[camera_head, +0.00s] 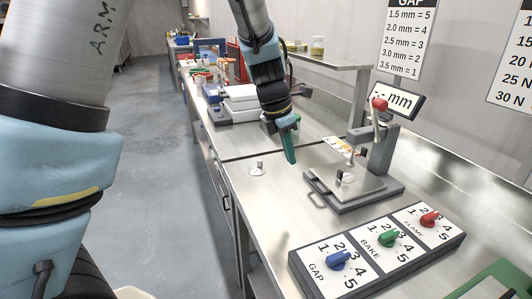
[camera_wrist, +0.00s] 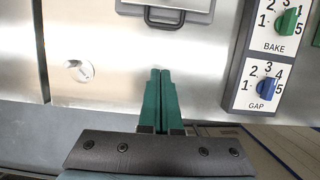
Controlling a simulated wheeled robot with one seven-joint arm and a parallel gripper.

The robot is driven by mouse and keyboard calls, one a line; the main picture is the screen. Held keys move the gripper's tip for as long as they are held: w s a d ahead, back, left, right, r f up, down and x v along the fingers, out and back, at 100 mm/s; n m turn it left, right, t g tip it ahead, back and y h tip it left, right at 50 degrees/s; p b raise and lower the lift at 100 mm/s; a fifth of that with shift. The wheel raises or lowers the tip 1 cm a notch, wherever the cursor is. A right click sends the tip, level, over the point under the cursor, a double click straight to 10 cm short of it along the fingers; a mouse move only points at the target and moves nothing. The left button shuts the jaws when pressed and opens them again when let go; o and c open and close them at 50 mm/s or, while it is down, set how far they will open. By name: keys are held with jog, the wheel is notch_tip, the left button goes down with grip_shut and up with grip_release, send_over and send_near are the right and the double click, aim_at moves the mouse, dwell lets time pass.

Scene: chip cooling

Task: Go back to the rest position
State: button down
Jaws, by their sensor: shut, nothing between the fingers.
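My gripper (camera_head: 290,158) hangs over the steel workbench (camera_head: 238,185) in the head view, with its green fingers pointing down. In the wrist view the two green fingers (camera_wrist: 160,74) lie side by side, shut and empty. They are apart from the press-like device (camera_head: 372,165) to their right in the head view. A small metal knob on a disc (camera_head: 258,170) sits on the bench to the left of the fingertips; it also shows in the wrist view (camera_wrist: 78,70).
A dial panel (camera_head: 455,245) with GAP, BAKE and FLAME knobs stands at the bench's near right. White equipment (camera_head: 240,100) stands farther back. The floor (camera_head: 160,150) left of the bench is clear.

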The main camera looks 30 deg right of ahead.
jog(key=w+a+m+t+y, duration=0.1)
jog(key=w+a+m, duration=0.25)
jog(key=a, duration=0.55)
jog(key=w+a+m, duration=0.2)
jog(key=a+m, duration=0.2)
jog(key=a, duration=0.5)
jog(key=s+a+m+y, duration=0.1)
jog(key=a+m, duration=0.4)
jog(key=a, duration=0.5)
jog(key=s+a+m+y, duration=0.1)
jog(key=s+a+m, duration=0.2)
jog(key=a+m, duration=0.3)
jog(key=a, duration=0.4)
jog(key=shift+s+a+f+t, duration=0.25)
jog(key=shift+s+a+t, duration=0.05)
jog(key=shift+s+t, duration=0.1)
